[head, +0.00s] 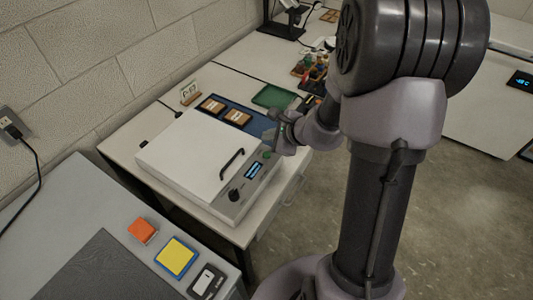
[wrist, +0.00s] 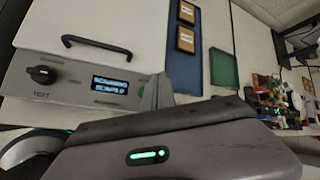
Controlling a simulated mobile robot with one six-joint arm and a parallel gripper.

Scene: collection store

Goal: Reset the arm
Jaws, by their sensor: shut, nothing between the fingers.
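My arm rises on the right of the head view and bends down toward the left. My gripper (head: 271,141) is at its end, small and partly hidden by my wrist, just beyond the right front corner of a white-lidded device (head: 190,152). Its fingers look shut and empty. In the wrist view the dark gripper body with a green light fills the bottom, and the device's front panel (wrist: 75,75) is close behind it. The lid is down, with a black handle (head: 232,163). A black knob (head: 234,195) and a lit display (head: 253,171) sit on the panel.
A blue tray (head: 257,124) with framed pieces (head: 211,105) and a green tray (head: 274,97) lie behind the device. Small coloured items (head: 312,68) stand farther back. The near table holds an orange block (head: 142,231), a yellow pad (head: 176,257) and a meter (head: 207,283). Floor is open at right.

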